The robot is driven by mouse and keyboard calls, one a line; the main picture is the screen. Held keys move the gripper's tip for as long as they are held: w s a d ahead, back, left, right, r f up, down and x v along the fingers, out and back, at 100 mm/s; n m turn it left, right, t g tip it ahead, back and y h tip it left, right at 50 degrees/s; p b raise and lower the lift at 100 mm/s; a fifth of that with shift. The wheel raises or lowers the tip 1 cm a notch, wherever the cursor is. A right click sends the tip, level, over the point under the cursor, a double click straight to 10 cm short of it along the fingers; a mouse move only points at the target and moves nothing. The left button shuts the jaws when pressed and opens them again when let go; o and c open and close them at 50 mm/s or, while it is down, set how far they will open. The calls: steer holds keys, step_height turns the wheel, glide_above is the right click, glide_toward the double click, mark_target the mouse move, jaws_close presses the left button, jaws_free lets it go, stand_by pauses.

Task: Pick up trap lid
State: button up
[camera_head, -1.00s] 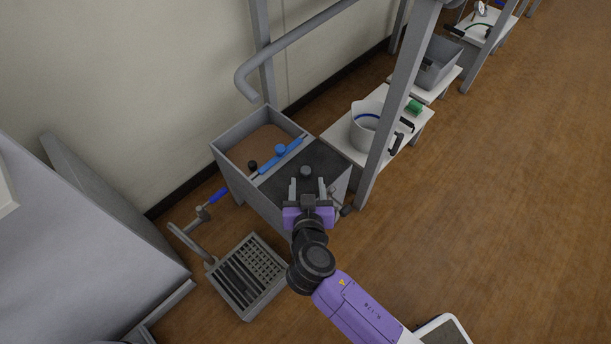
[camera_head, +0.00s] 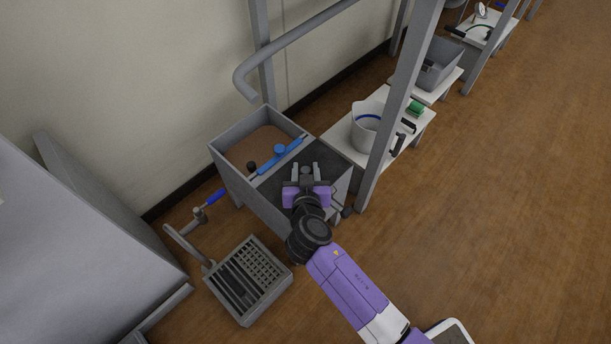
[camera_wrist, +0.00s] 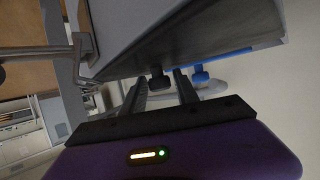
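The trap lid is not labelled; the dark flat cover (camera_head: 325,160) on the right part of the grey box, with a black knob (camera_wrist: 157,78), looks like it. My gripper (camera_head: 306,170) is over this cover, its two fingers apart on either side of the knob. In the wrist view the knob shows between the fingertips of my gripper (camera_wrist: 161,86), with a gap visible on both sides. Contact cannot be told. The cover lies flat on the box, partly hidden by my gripper.
The box's left compartment (camera_head: 226,154) holds brown soil; a blue bar with a knob (camera_head: 280,152) lies along its edge. A grey post (camera_head: 392,130) stands close on the right. A slotted tray (camera_head: 262,305) with a crank is below left. A white jug (camera_head: 366,135) stands behind the post.

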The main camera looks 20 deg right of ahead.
jaws_close()
stand_by(1.1)
